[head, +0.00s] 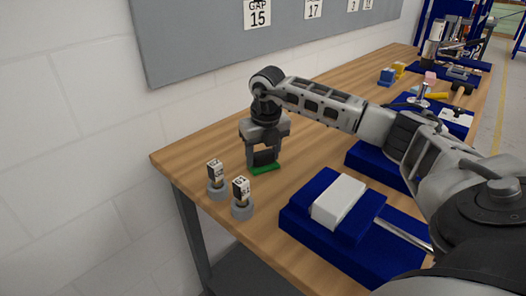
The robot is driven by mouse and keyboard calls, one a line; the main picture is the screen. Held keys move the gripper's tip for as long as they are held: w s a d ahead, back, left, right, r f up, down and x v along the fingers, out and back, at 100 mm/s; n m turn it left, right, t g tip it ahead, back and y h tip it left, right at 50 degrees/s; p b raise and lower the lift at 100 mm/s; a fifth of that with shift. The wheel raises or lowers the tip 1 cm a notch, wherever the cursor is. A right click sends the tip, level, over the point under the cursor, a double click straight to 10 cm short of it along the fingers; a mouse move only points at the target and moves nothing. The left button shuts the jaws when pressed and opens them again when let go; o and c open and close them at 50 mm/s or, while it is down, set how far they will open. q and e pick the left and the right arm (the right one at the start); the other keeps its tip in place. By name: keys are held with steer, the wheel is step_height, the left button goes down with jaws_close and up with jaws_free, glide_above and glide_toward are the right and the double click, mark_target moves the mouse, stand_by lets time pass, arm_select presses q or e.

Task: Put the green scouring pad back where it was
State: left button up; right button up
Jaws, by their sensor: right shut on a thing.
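The green scouring pad (265,169) is a flat green piece low at the tips of my right gripper (264,162), near the far-left part of the wooden table. My right gripper points down and is shut on the pad, with a finger on each side. The pad is at or just above the table top; I cannot tell whether it touches. A dark patch shows between the fingers above the green. My left gripper is not in view.
Two grey round stands with small labelled blocks (216,180) (241,194) stand close by at the table's front edge. A white block (339,201) lies on a blue base (299,218) to the right. Tools and coloured blocks (387,77) fill the far end. Wood (205,148) left of the gripper is bare.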

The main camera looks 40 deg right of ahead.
mark_target(266, 155)
steer(key=shift+f, duration=0.1)
steer(key=o, duration=1)
steer(key=shift+c, duration=0.2)
step_height(266, 155, up, 12)
steer(key=s+b, duration=0.1)
steer(key=shift+s+a, duration=0.2)
steer(key=shift+a, duration=0.05)
